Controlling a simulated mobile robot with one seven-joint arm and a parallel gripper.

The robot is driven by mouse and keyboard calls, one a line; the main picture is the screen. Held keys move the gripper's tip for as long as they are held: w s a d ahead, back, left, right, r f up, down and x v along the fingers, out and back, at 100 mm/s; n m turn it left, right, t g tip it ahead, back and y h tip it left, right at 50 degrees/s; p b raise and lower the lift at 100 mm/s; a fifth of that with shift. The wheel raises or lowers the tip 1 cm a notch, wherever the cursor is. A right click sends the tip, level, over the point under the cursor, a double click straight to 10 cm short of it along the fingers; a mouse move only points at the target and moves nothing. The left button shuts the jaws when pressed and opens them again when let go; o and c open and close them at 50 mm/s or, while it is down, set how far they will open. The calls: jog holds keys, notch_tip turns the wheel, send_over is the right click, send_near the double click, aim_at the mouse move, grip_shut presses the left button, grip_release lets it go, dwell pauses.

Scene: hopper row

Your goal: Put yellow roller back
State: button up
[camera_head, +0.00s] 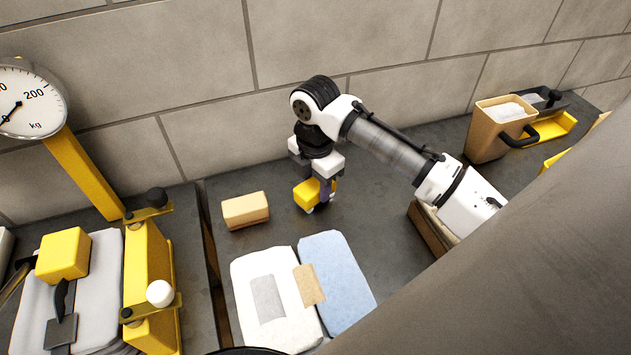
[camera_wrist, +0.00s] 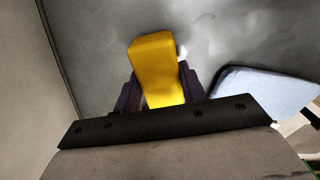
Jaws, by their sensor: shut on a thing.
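A yellow block-shaped thing, which looks like the yellow roller (camera_head: 307,193), is between the fingers of my gripper (camera_head: 318,190) in the head view. It also shows in the wrist view as a yellow body (camera_wrist: 156,68) with a small white part at its upper right side. My gripper (camera_wrist: 158,95) points down, with a dark purple finger on each side of the yellow roller, and is shut on it. The roller is at or just above the dark grey counter; I cannot tell whether it touches. Its far side is hidden by the fingers.
A tan block (camera_head: 246,210) lies left of my gripper. A white bag (camera_head: 277,325) and a blue bag (camera_head: 342,290) lie in front. A yellow-framed scale (camera_head: 88,175) stands left. A tan scoop-like container (camera_head: 490,140) stands at right. The wall is close behind my gripper.

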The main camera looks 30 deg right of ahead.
aim_at(315, 183)
jog(key=o, duration=1.1)
jog(key=shift+f, duration=0.1)
notch_tip(315, 183, up, 12)
jog(key=shift+r+b, duration=0.15)
jog(key=shift+b, duration=0.45)
